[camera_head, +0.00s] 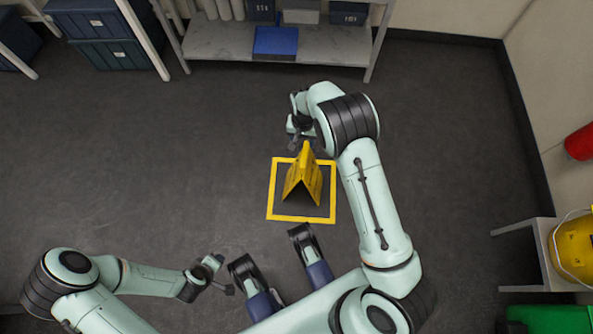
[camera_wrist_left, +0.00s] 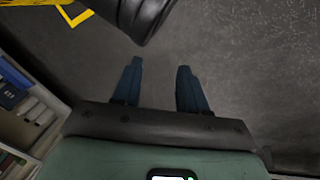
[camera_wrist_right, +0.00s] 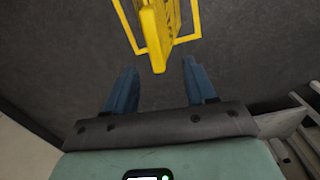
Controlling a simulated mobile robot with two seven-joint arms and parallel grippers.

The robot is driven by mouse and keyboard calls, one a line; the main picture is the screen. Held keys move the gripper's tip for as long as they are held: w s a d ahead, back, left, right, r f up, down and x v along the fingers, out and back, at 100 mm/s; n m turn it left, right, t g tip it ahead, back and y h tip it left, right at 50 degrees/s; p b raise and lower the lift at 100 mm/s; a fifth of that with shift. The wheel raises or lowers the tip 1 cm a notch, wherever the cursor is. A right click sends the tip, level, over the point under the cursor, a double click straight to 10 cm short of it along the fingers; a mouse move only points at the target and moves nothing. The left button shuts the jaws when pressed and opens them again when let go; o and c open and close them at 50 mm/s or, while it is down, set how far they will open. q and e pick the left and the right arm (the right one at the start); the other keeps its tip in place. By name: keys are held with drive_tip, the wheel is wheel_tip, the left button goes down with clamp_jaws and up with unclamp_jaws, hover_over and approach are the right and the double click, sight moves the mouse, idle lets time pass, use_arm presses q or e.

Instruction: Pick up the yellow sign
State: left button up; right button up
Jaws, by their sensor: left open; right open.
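The yellow sign (camera_head: 303,178) is a folded A-frame standing upright on the floor, inside a yellow square outline (camera_head: 270,192). My right gripper (camera_head: 298,140) is just beyond the sign's top ridge in the head view, partly hidden by its own arm. In the right wrist view, the sign's upper edge (camera_wrist_right: 156,40) points between the open fingers (camera_wrist_right: 160,65), with a gap on both sides. My left gripper (camera_head: 222,278) is open and empty, low and left of the sign. Its open fingers (camera_wrist_left: 159,63) show over bare floor in the left wrist view.
A metal shelf (camera_head: 225,42) with boxes stands at the back, beside dark storage bins (camera_head: 100,55). At the right are a low stand (camera_head: 540,240), a yellow bucket (camera_head: 575,248), a green box (camera_head: 545,318) and a red cylinder (camera_head: 580,143). The floor left of the sign is clear.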

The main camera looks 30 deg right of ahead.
sight(305, 154)
wheel_tip(305, 154, down, 7)
drive_tip(key=shift+s+d+f+b, duration=0.15)
drive_tip(key=shift+f+b, duration=0.05)
drive_tip(key=shift+b, duration=0.75)
drive_tip(key=f, duration=0.2)
drive_tip(key=f+b, duration=0.2)
drive_tip(key=f, duration=0.1)
drive_tip(key=shift+s+d+f, duration=0.15)
drive_tip(key=shift+d+f, duration=0.15)
use_arm(q)
drive_tip(key=s+a+f+g, duration=0.1)
drive_tip(key=s+f+g, duration=0.2)
drive_tip(key=s+f, duration=0.3)
drive_tip(key=shift+s+f+n, duration=0.3)
drive_tip(key=shift+s+f, duration=0.05)
drive_tip(key=shift+s, duration=0.9)
use_arm(e)
clamp_jaws()
drive_tip(key=shift+r, duration=0.1)
